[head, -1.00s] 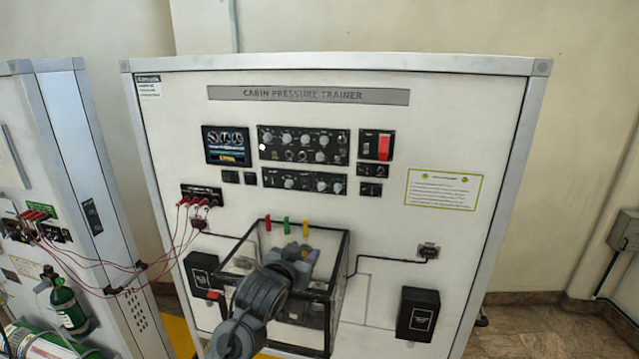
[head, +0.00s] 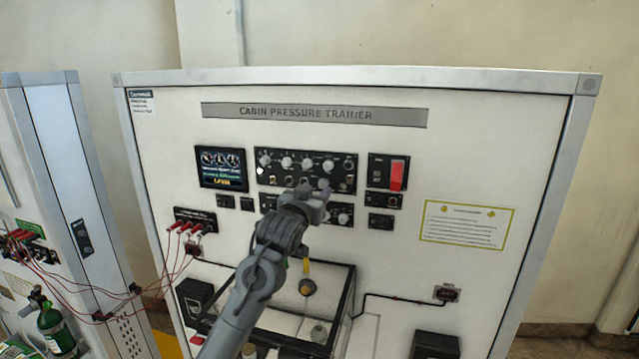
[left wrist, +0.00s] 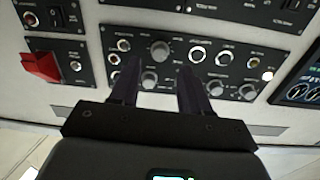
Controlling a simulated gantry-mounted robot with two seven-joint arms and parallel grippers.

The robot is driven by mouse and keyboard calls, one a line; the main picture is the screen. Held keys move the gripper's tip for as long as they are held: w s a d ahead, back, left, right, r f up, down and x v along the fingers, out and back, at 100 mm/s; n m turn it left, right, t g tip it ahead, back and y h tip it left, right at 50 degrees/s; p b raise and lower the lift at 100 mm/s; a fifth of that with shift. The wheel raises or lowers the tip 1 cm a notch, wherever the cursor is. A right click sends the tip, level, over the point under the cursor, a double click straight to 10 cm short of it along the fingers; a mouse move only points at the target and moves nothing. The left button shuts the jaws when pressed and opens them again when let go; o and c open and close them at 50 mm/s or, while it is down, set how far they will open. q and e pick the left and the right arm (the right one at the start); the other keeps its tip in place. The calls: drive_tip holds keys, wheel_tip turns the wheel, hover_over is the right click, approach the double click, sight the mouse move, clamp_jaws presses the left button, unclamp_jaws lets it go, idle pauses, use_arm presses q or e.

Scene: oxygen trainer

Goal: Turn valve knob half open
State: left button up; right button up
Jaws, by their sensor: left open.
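The white cabin pressure trainer panel (head: 450,150) faces me with a black upper control panel (head: 350,180) carrying several grey round knobs. My left gripper (head: 318,190) is in front of this panel's lower edge and hides part of it and of the smaller panel below. In the left wrist view the left gripper (left wrist: 158,66) has its fingers apart, with nothing held. A grey knob (left wrist: 150,80) shows between the fingers, and another (left wrist: 160,49) beyond them. Contact with a knob cannot be told. Which knob is the valve knob is unclear. My right gripper is out of view.
A red switch (head: 397,174) is right of the knobs and a display (head: 221,168) left of them. Below is a black-framed clear box (head: 345,300) with a yellow fitting (head: 307,268). Red cables (head: 185,230) hang at left. A green cylinder (head: 55,325) stands lower left.

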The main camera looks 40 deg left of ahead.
sight(322, 185)
use_arm(q)
drive_tip(key=shift+p+x, duration=0.5)
drive_tip(key=shift+x, duration=1.4)
clamp_jaws()
